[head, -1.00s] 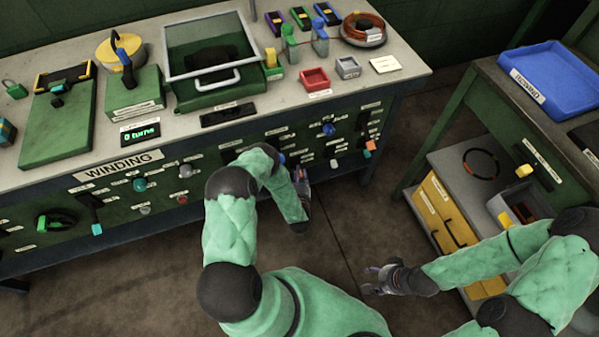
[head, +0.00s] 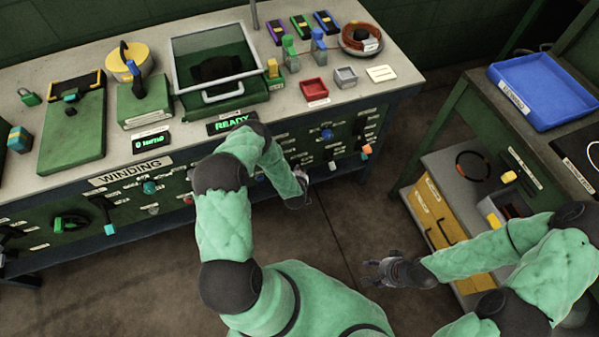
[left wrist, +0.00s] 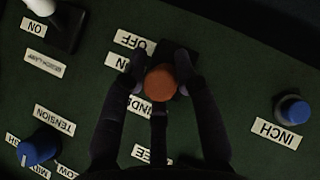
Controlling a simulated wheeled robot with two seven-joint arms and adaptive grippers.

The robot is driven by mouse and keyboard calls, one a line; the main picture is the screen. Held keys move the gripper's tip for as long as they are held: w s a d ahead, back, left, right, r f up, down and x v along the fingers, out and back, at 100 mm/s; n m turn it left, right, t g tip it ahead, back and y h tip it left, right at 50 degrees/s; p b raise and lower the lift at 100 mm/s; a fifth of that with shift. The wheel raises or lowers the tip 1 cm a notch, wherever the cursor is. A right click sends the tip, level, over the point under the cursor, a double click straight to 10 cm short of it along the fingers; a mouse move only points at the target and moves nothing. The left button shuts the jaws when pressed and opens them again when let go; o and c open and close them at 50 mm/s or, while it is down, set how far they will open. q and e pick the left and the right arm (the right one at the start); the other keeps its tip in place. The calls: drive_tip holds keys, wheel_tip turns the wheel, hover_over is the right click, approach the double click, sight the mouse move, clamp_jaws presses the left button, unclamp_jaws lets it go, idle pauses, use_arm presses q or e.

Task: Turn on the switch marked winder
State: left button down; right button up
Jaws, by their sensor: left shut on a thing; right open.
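In the left wrist view, an orange-red switch knob (left wrist: 160,83) stands on the green panel. My left gripper (left wrist: 161,72) is shut on it, with a dark finger on each side. Upside-down labels "OFF" (left wrist: 134,41) and, partly covered, "ON" lie beside the knob. A further label (left wrist: 138,107) is mostly hidden behind a finger, so its full word cannot be read. In the head view my left gripper (head: 299,188) is at the panel front and its arm hides the switch. My right gripper (head: 372,272) is open and empty above the floor.
The winding bench (head: 118,173) carries a lit display (head: 231,122) reading "READY". In the left wrist view, a blue "INCH" button (left wrist: 292,109), a blue tension knob (left wrist: 38,148) and a white-tipped lever (left wrist: 40,6) are near. A cart with a blue tray (head: 545,90) stands right.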

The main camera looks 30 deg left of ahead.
use_arm(q)
drive_tip(key=shift+s+d+f, duration=0.2)
drive_tip(key=shift+s+f, duration=0.1)
drive_tip(key=shift+s, duration=0.15)
drive_tip(key=c, duration=1)
unclamp_jaws()
drive_tip(key=shift+c, duration=0.2)
drive_tip(key=shift+w+a+r, duration=0.1)
drive_tip(key=shift+w+a, duration=0.05)
drive_tip(key=shift+w+r, duration=0.1)
drive_tip(key=v, duration=1.2)
